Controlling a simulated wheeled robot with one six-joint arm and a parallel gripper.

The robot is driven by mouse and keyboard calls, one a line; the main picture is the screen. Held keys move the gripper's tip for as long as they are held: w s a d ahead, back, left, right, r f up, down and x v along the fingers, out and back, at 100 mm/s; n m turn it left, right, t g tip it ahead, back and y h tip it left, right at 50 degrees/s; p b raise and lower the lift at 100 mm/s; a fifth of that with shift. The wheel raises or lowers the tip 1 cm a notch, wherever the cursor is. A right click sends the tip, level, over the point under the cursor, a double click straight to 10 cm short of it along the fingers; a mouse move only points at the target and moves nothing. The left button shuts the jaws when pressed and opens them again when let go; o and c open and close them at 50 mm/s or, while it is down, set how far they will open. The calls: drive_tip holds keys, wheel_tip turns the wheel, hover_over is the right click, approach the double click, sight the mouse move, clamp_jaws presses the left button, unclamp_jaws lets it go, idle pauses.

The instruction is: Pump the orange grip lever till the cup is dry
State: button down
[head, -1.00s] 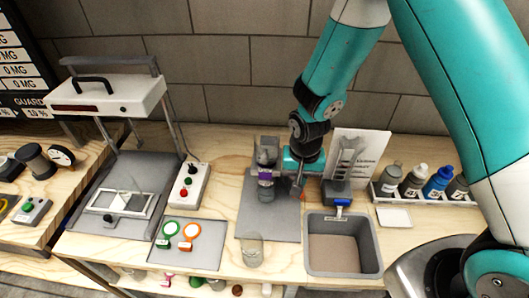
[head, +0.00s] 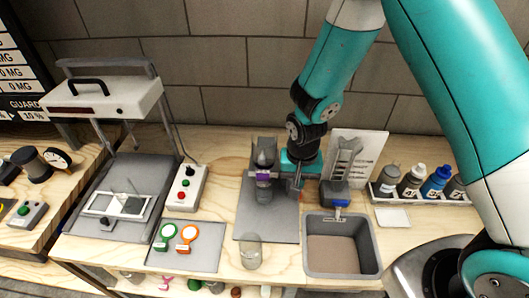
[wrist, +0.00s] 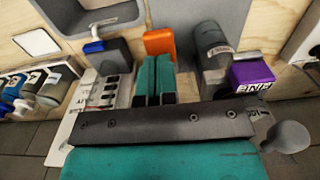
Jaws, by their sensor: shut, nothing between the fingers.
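The orange grip lever (wrist: 159,41) shows in the wrist view just beyond my fingertips. My gripper (wrist: 155,63) is shut, its two teal fingers side by side with nothing between them. I cannot tell whether the tips touch the lever. In the head view my gripper (head: 296,184) points down just right of the pump stand (head: 264,158) and hides most of the lever. The stand carries a grey cylinder (wrist: 212,45) and a purple block (wrist: 250,74). A clear cup (head: 251,251) stands at the front edge of the grey mat (head: 266,222). Any liquid level is unclear.
A grey basin (head: 311,257) and a blue-grey dispenser (head: 336,193) lie right of the mat. A bottle rack (head: 381,198) is farther right. A tray (head: 203,254) with green and orange rings and a button box (head: 187,187) are left.

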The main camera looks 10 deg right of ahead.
drive_tip(key=shift+f+b, duration=2.5)
drive_tip(key=shift+f, duration=0.95)
drive_tip(key=shift+r+p, duration=2.95)
drive_tip(key=shift+r, duration=0.75)
drive_tip(key=shift+r, duration=0.1)
drive_tip(key=shift+f, duration=0.2)
